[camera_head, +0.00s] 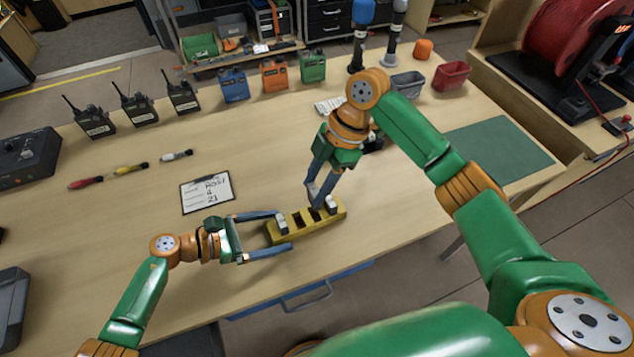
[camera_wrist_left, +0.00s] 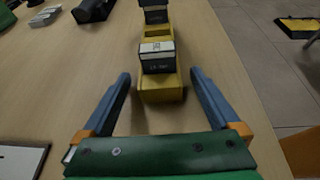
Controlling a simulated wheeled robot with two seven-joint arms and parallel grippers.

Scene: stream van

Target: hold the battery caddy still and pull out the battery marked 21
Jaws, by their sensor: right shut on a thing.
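The yellow battery caddy (camera_head: 338,214) lies on the bench, and its near end shows in the left wrist view (camera_wrist_left: 160,95). A dark battery with a white label (camera_head: 281,222) stands in its left end; it is the near one in the left wrist view (camera_wrist_left: 157,60). Another battery (camera_head: 331,203) is at the right end; its number is unreadable. My left gripper (camera_head: 284,230) is open, its fingers on either side of the caddy's left end, with gaps. My right gripper (camera_head: 318,204) reaches down from above and is shut on the right-hand battery, partly hiding it.
A clipboard (camera_head: 207,193) with handwriting ending in 21 lies left of the caddy. Radios (camera_head: 136,104) and coloured packs (camera_head: 275,77) line the back. A green mat (camera_head: 498,150) lies at right. The bench's front edge is close below the caddy.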

